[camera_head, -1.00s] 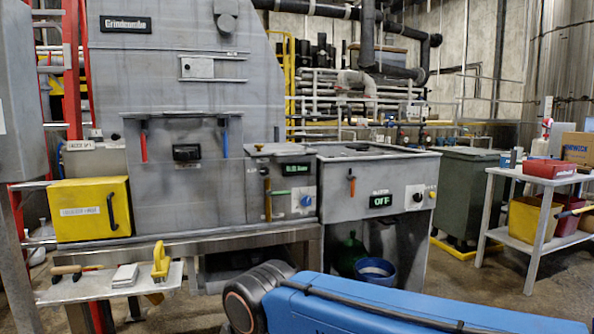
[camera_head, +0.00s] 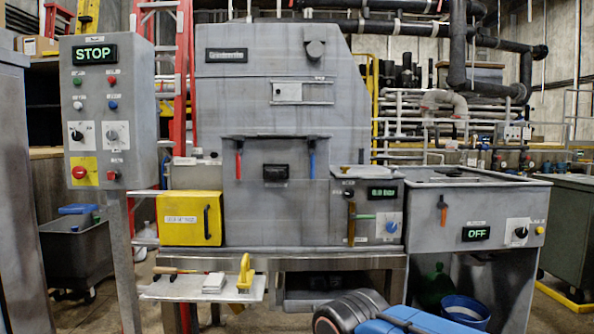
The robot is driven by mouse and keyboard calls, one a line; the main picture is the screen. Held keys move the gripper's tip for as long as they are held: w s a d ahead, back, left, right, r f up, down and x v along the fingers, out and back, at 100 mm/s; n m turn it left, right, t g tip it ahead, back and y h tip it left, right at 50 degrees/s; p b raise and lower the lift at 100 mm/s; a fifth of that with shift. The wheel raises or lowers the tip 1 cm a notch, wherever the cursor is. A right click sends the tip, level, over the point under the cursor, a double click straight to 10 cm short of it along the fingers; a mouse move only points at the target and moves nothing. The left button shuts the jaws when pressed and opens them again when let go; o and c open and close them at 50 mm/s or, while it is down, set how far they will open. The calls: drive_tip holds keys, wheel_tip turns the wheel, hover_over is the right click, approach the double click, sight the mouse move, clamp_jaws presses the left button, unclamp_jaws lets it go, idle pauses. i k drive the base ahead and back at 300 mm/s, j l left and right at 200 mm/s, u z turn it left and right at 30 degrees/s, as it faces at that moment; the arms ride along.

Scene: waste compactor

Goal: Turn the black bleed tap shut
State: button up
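The grey box (camera_head: 372,246) right of the main machine carries a small black knob (camera_head: 348,193) at its upper left, a lit green display, a green lever (camera_head: 365,216), an upright amber tube (camera_head: 351,226) and a blue knob (camera_head: 391,227). The labels are too small to read, so I cannot tell for certain which black part is the bleed tap or how it is turned. Another black knob (camera_head: 520,232) sits beside the OFF display on the right unit. My blue arm shows at the bottom, in front of the machine. My gripper is out of view.
A control post (camera_head: 110,110) showing STOP stands at the left. A small shelf (camera_head: 205,290) with a yellow-handled tool juts out at the front. A yellow box (camera_head: 191,218) and red (camera_head: 238,166) and blue levers (camera_head: 311,166) are on the machine. A blue bucket (camera_head: 465,311) stands below right.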

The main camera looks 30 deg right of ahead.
sight(349, 193)
drive_tip(key=z, duration=0.85)
